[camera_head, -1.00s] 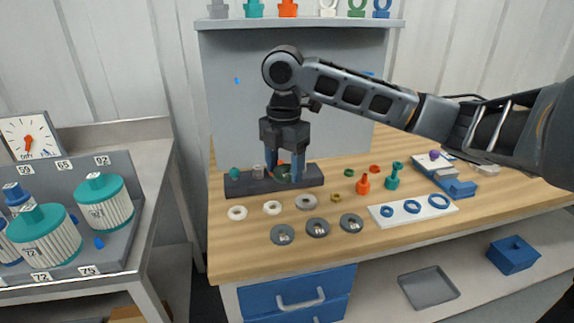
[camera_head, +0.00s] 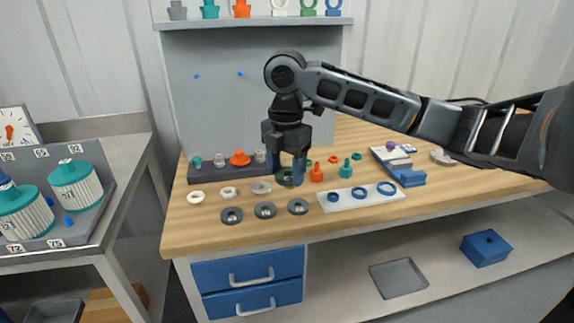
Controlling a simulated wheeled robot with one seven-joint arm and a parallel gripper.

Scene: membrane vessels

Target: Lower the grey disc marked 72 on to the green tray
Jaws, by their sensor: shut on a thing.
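My gripper (camera_head: 286,172) points down over the wooden bench, with its fingers closed around a dark green round thing (camera_head: 287,181). The fingers hide part of it, and I can read no mark on it. Three dark grey discs lie in a row near the bench's front: a left one (camera_head: 231,215), a middle one (camera_head: 265,210) and a right one (camera_head: 298,206). They carry small pale marks too small to read, so I cannot tell which is 72. I see no green tray.
Teal-capped vessels (camera_head: 76,187) stand in a grey rack at left.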

